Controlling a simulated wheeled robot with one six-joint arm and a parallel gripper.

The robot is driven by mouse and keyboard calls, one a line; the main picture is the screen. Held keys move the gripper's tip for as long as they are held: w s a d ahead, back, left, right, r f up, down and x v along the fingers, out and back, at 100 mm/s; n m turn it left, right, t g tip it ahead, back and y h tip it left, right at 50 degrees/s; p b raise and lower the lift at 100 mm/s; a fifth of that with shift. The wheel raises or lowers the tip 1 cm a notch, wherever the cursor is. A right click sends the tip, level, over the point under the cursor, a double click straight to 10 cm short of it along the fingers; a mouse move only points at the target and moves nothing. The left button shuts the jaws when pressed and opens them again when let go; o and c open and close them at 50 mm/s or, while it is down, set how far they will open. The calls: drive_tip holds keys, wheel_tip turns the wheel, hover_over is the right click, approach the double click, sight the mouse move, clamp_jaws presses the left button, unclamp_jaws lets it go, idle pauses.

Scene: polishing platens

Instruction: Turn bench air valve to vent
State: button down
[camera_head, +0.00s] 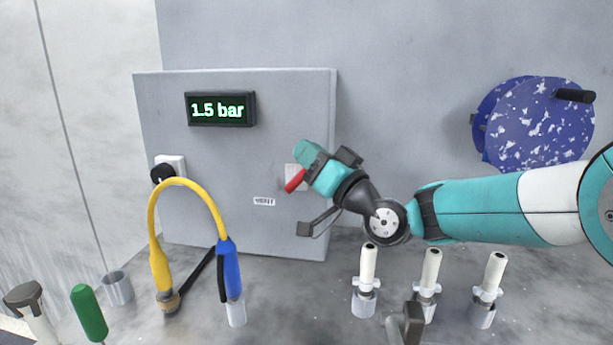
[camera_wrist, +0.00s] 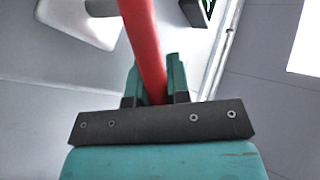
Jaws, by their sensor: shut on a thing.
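The red valve lever (camera_head: 295,180) is on the grey panel, in front of a pale square plate. It points down and left in the head view. My gripper (camera_head: 308,160) is at the panel's right part, shut on the lever. In the wrist view the red lever (camera_wrist: 144,40) runs between the two teal fingers of my gripper (camera_wrist: 155,85). The lever's pivot is mostly hidden by my gripper. A small label (camera_head: 264,201) is left of and below the lever; its text is too small to read surely.
A display (camera_head: 221,109) on the grey panel (camera_head: 240,165) reads 1.5 bar. A black knob (camera_head: 162,174) is at the left. A yellow-and-blue hose (camera_head: 188,183), a green handle (camera_head: 88,312) and several white-topped holders stand on the bench. A blue speckled disc (camera_head: 543,122) is at right.

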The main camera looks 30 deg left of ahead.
drive_tip(key=shift+w+d+m+t+y+b, duration=0.1)
drive_tip(key=shift+d+m+t+y+b, duration=0.15)
drive_tip(key=shift+m+b, duration=0.2)
drive_tip(key=c, duration=1.4)
unclamp_jaws()
drive_tip(key=shift+o, duration=0.2)
drive_tip(key=shift+f, duration=0.15)
drive_tip(key=shift+d+f+b, duration=0.2)
drive_tip(key=shift+d+b, duration=0.05)
drive_tip(key=shift+b, duration=0.05)
drive_tip(key=b+v, duration=1)
drive_tip(key=v, duration=0.5)
drive_tip(key=shift+a+f, duration=0.1)
drive_tip(key=shift+s+d+f+b, duration=0.1)
drive_tip(key=shift+s+d+b, duration=0.1)
drive_tip(key=shift+d+b, duration=0.3)
drive_tip(key=shift+s+d+f+b, duration=0.1)
drive_tip(key=shift+s+d+b, duration=0.1)
drive_tip(key=shift+d+b, duration=0.3)
